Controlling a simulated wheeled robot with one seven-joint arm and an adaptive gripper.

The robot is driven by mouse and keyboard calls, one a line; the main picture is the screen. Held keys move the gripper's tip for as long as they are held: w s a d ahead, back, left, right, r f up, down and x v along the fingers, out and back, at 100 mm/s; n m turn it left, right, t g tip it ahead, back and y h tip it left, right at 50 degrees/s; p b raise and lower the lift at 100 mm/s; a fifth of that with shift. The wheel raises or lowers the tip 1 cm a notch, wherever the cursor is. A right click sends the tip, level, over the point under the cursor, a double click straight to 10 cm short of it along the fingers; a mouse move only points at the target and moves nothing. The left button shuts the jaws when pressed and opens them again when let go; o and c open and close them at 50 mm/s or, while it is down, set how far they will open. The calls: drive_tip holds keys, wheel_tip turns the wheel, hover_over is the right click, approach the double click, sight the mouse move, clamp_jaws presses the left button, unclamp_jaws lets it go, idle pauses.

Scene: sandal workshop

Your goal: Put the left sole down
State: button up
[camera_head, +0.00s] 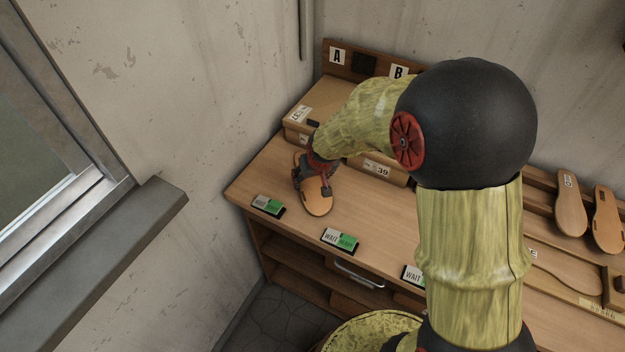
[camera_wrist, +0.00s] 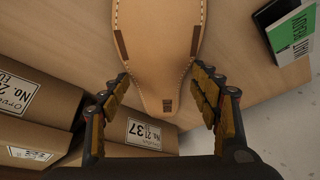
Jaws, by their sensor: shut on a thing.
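The sole (camera_head: 317,203) is tan leather with pale stitching along its edge. My gripper (camera_head: 315,178) is shut on it near the left end of the wooden bench (camera_head: 375,218). In the wrist view the sole (camera_wrist: 160,45) runs up between the two fingers of my gripper (camera_wrist: 163,88), its narrower end toward the wrist. The sole is low over the bench top; I cannot tell whether it touches the wood. My gripper hides part of it in the head view.
Cardboard boxes stand behind my gripper, one at the left (camera_head: 299,128) and one labelled 39 (camera_head: 395,178). Green-and-white WAIT signs (camera_head: 340,240) line the front edge. More soles (camera_head: 570,205) rest on a rack at the right. A wall closes the left side.

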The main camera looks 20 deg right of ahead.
drive_tip(key=shift+f, duration=0.2)
drive_tip(key=shift+f, duration=0.1)
drive_tip(key=o, duration=1.1)
drive_tip(key=shift+o, duration=0.7)
